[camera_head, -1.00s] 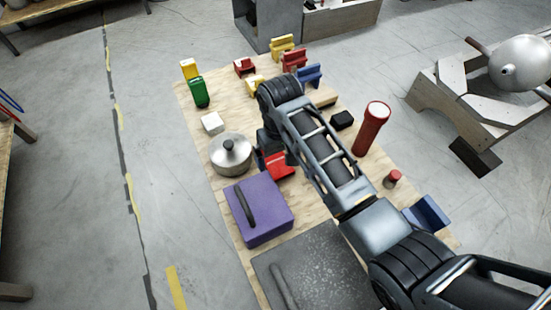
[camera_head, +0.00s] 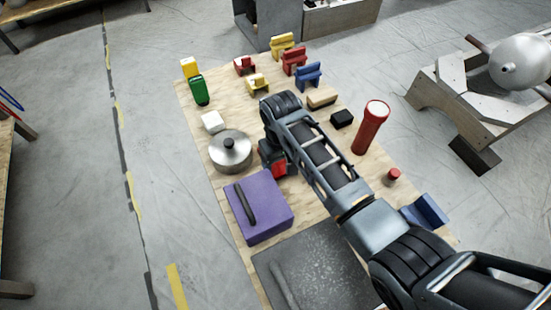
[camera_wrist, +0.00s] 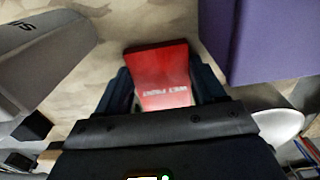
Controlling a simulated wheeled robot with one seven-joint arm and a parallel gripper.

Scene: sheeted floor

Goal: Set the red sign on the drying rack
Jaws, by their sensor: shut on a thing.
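The red sign (camera_wrist: 163,75) is between the fingers of my gripper (camera_wrist: 165,92) in the wrist view, with white lettering, upside down, that seems to read "WET PAINT". In the head view a small part of the sign (camera_head: 279,168) shows beside my gripper (camera_head: 272,155), between the silver pot and the purple box. My gripper is shut on the sign; my arm hides much of it in the head view. I cannot tell which thing is the drying rack, nor whether the sign touches the board.
A silver lidded pot (camera_head: 231,152) and a purple box (camera_head: 259,208) stand close on the plywood board (camera_head: 225,93). A red flashlight-like cylinder (camera_head: 371,128), a black block (camera_head: 342,118) and small blue (camera_head: 308,76), red and yellow bench-shaped pieces stand beyond. A dark speckled plate (camera_head: 315,262) lies nearer.

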